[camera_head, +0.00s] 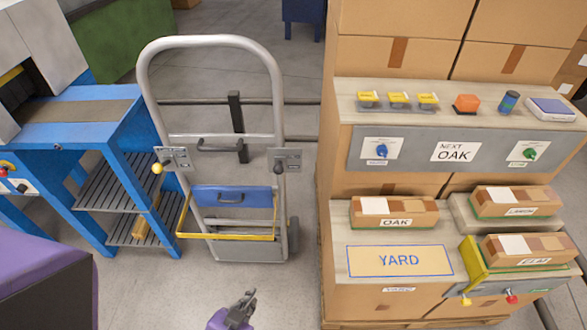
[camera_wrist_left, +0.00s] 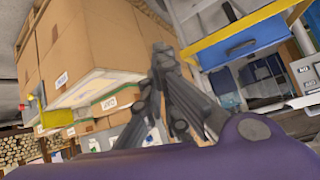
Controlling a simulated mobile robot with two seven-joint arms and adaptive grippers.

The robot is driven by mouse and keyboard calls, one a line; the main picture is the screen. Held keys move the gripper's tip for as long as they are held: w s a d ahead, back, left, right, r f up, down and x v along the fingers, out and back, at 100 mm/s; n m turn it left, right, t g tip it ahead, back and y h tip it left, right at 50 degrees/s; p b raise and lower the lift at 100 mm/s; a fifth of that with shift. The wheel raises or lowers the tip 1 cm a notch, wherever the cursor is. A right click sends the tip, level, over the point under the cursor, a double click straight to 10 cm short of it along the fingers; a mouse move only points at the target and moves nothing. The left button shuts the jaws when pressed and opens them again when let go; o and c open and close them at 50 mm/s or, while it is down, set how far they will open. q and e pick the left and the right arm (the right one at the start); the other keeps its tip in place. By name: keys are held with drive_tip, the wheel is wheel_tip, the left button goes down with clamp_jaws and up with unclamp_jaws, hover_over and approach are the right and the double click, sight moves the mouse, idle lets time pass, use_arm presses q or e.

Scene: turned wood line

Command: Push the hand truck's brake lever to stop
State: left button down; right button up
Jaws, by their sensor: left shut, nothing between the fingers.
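The hand truck (camera_head: 150,95) stands upright at the centre-left of the head view, with a grey tubular frame. A plate on its left upright carries a lever with a yellow knob (camera_head: 158,168); a plate on its right upright carries a dark-knobbed lever (camera_head: 278,168). I cannot read which is the brake lever. My left gripper (camera_head: 244,303) is shut and empty, low in front of the truck, apart from both levers. In the left wrist view its dark fingers (camera_wrist_left: 163,60) are close together, beside the truck's blue box (camera_wrist_left: 240,46). My right gripper is not in view.
A blue machine stand (camera_head: 110,135) is close to the truck's left. Stacked cartons (camera_head: 400,60) with a control panel (camera_head: 402,151) and labelled wood boxes (camera_head: 394,212) stand on the right. The truck holds a blue box (camera_head: 233,198) in a yellow frame. Grey floor before it is clear.

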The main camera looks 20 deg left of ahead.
sight(279, 166)
use_arm(q)
drive_tip(key=w+d+r+m+t+b, duration=0.2)
drive_tip(key=w+r+m+t, duration=0.1)
drive_tip(key=w+r, duration=0.6)
drive_tip(key=w+d+r+m+t+b, duration=0.2)
drive_tip(key=w+r+m+t, duration=0.2)
drive_tip(key=w+r, duration=0.5)
drive_tip(key=w+m, duration=0.1)
drive_tip(key=w, duration=0.7)
drive_tip(key=shift+w, duration=0.15)
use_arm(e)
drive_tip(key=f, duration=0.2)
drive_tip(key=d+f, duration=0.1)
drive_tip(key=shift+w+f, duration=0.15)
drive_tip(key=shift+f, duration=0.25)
use_arm(q)
drive_tip(key=w, duration=1)
drive_tip(key=a+f, duration=0.1)
drive_tip(key=s+a+f+p, duration=0.1)
drive_tip(key=a, duration=0.1)
drive_tip(key=shift+s+a+f, duration=0.1)
drive_tip(key=shift+s+f, duration=0.1)
drive_tip(key=shift+f, duration=0.2)
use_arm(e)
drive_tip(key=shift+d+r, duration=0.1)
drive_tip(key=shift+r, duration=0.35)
